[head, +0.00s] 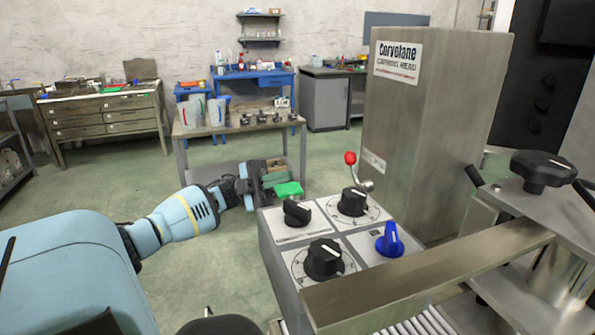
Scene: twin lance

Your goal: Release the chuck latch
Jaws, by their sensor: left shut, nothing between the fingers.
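I cannot tell for certain which part is the chuck latch. A lever with a red ball (350,158) stands up behind the control box (275,240), leaning left. At the right, a black lobed knob (543,170) sits on a metal plate, with black handle ends beside it. My left arm comes in from the left, and its gripper (287,189) is shut and empty, left of the red-ball lever and apart from it. Its fingers are small and hard to make out against the shelf behind. My right gripper is not in view.
The control box carries black knobs and a blue knob (389,240). A metal bar (425,277) crosses in front of it. A tall metal cabinet (425,130) blocks the space behind right. A table (187,131) with jugs stands behind my left gripper. Green floor lies open at left.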

